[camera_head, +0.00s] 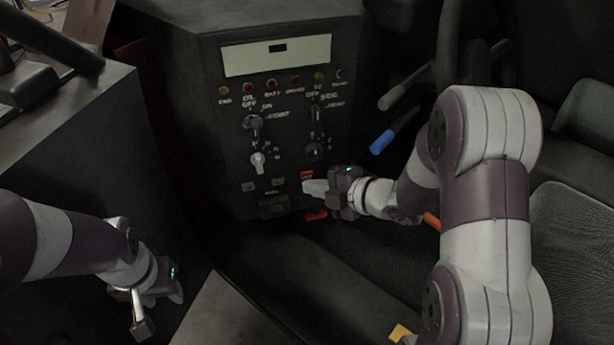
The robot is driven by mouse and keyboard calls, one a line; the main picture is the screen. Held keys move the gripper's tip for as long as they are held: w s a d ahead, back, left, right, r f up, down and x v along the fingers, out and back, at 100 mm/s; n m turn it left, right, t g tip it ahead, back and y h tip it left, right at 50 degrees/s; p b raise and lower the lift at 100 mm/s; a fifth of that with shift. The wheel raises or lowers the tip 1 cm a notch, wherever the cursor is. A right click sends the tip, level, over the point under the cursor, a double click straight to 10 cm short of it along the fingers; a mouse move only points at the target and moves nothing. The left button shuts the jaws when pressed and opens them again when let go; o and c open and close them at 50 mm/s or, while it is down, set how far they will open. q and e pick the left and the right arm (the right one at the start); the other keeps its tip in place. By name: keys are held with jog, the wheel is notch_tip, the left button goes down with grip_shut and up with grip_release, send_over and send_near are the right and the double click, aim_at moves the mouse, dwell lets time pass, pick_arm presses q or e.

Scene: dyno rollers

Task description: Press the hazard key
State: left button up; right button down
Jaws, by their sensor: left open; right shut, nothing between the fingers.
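A dark control panel (228,150) stands in the middle of the view. A small red key (306,174) is low on its right side, likely the hazard key; its label is too small to read. My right gripper (308,187) is shut and empty, its pale fingertips pointing left at the panel just below this red key. I cannot tell whether they touch it. The gripper hides part of the panel there. My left gripper (158,308) is open and empty at the lower left, well away from the panel.
A second red piece (316,216) sits below my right gripper. A pale display (276,56), several coloured lamps and knobs (258,162) are higher on the panel. A blue-tipped lever (382,142) and a grey lever (405,88) stick out right of it. A black seat (580,225) is at right.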

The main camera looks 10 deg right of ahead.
jog(key=shift+w, duration=0.1)
dwell(0.3)
jog(key=shift+w, duration=0.35)
dwell(0.4)
jog(key=shift+s, duration=0.45)
jog(key=s, duration=0.6)
jog(key=shift+d, duration=0.15)
